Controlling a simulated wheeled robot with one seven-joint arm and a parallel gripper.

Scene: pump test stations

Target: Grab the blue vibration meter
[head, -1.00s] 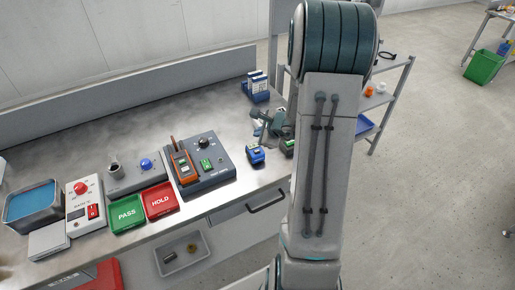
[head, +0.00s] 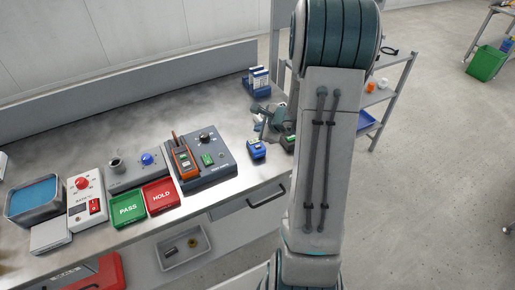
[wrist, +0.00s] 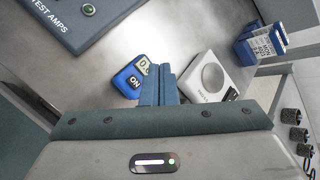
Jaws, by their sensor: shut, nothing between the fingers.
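The blue vibration meter (head: 257,149) sits on the metal bench near its front edge, right of the grey test unit. In the wrist view the blue meter (wrist: 131,77) has a pale display and a dark patch reading ON. My gripper (wrist: 160,70) is shut and empty. Its fingertips show just right of the meter and overlap its right edge in the picture; I cannot tell whether they touch. In the head view my gripper (head: 267,120) is partly hidden behind my arm, above and right of the meter.
A white device with a round dish (wrist: 211,74) stands right of my fingers. The grey test unit (head: 217,173) holds an orange handheld meter (head: 183,159). A blue rack (head: 259,82) stands farther back. Green PASS (head: 128,208) and red HOLD (head: 160,195) pads lie left.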

